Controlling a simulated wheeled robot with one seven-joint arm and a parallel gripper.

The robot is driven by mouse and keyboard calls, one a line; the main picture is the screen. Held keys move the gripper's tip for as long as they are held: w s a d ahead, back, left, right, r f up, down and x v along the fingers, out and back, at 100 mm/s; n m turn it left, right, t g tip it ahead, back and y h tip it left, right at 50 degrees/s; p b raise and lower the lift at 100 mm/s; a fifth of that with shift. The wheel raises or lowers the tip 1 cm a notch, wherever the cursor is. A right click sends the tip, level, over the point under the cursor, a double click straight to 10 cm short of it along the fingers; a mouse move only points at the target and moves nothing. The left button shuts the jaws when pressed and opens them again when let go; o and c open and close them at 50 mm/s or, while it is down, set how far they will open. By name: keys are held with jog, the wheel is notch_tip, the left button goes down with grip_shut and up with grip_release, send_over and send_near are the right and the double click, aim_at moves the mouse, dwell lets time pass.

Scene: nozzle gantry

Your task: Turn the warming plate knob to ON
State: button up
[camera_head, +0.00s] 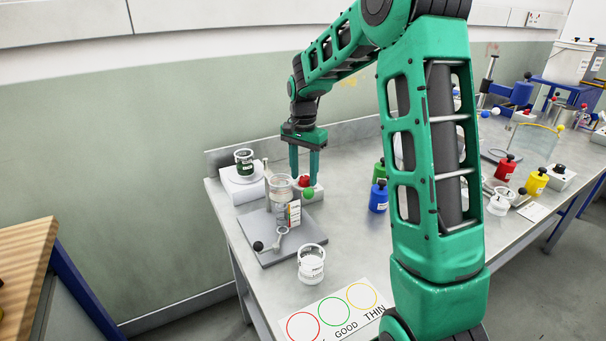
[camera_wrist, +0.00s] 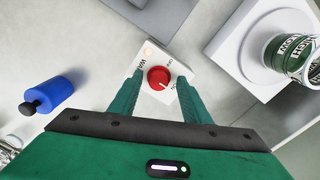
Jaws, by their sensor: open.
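The red knob (camera_wrist: 158,78) sits on a small white control box (camera_wrist: 150,52) with partly covered lettering and a small pale orange light. A white mark on the knob points to the lower right in the wrist view. The knob also shows in the head view (camera_head: 304,181). My gripper (camera_wrist: 159,79) points down with its green fingers open, one on each side of the knob. I cannot tell whether they touch it. In the head view my gripper (camera_head: 304,180) is over the box. A white plate unit (camera_head: 238,189) stands left of it, bearing a green-labelled cup (camera_head: 244,162).
A clear beaker (camera_head: 280,193) and a grey slab (camera_head: 272,243) lie close to the box. A green ball (camera_head: 308,193) shows at its near side. A blue bottle (camera_head: 378,197) stands to the right. My arm hides part of the bench.

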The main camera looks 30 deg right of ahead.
aim_at(303, 177)
notch_tip(303, 177, up, 11)
jog(key=shift+w, duration=0.2)
dwell(0.3)
jog(key=shift+f, duration=0.15)
jog(key=s+d+n, duration=0.2)
jog(key=s, duration=0.7)
jog(key=s+d+n, duration=0.1)
jog(key=s+d, duration=0.1)
jog(key=s, duration=0.8)
jog(key=s+a+f+n, duration=0.1)
jog(key=s+f, duration=0.2)
jog(key=s, duration=0.6)
jog(key=s+a+f+n, duration=0.1)
jog(key=s+f+n, duration=0.1)
jog(key=s, duration=0.8)
jog(key=shift+s+f, duration=0.2)
jog(key=shift+f, duration=0.5)
